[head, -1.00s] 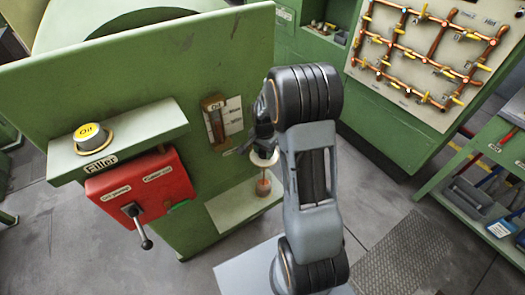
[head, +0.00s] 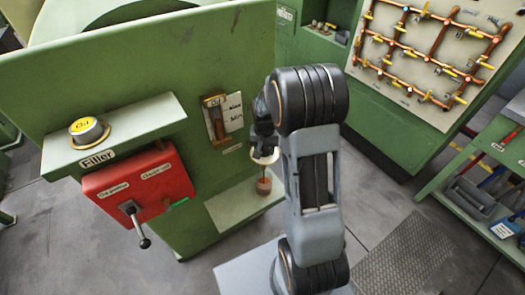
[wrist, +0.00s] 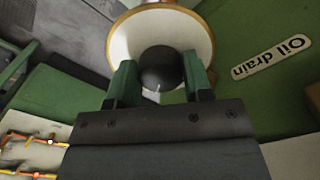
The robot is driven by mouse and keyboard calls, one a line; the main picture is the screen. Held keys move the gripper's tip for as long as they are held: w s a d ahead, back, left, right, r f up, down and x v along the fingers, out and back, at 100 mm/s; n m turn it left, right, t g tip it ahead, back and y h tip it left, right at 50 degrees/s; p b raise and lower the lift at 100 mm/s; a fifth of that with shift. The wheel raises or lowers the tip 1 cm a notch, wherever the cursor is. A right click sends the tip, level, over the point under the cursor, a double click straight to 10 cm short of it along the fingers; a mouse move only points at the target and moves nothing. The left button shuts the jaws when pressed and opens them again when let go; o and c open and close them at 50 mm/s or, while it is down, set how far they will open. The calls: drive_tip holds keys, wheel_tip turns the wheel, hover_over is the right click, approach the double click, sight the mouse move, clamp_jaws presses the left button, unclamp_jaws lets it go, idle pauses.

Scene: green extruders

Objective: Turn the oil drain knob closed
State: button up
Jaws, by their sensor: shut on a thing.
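The oil drain knob shows in the wrist view as a cream disc (wrist: 160,27) with a dark round centre. The "Oil drain" label (wrist: 272,57) is to its right on the green panel. My gripper (wrist: 160,78) is shut on the knob, with one green finger on each side of the dark centre. In the head view my gripper (head: 263,146) is at the green machine's right edge, and only a pale part of the knob (head: 265,158) shows below it. My arm hides the rest. The knob's angle cannot be told.
A jar with brown oil (head: 264,185) stands on a ledge below the knob. A sight gauge (head: 215,118) with max and min labels is to the left. A red box (head: 138,190) with a lever and a yellow oil cap (head: 86,130) are farther left.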

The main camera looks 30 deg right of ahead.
sight(264, 148)
drive_tip(key=n, duration=0.2)
drive_tip(key=n+b, duration=0.1)
drive_tip(key=n, duration=0.2)
drive_tip(key=shift+w+d+r+n, duration=0.1)
drive_tip(key=shift+w+n, duration=0.1)
drive_tip(key=shift+n, duration=0.1)
drive_tip(key=n+b, duration=0.1)
drive_tip(key=n, duration=0.4)
drive_tip(key=shift+n, duration=0.4)
drive_tip(key=o, duration=0.7)
drive_tip(key=shift+o, duration=1.2)
wheel_tip(264, 148, up, 14)
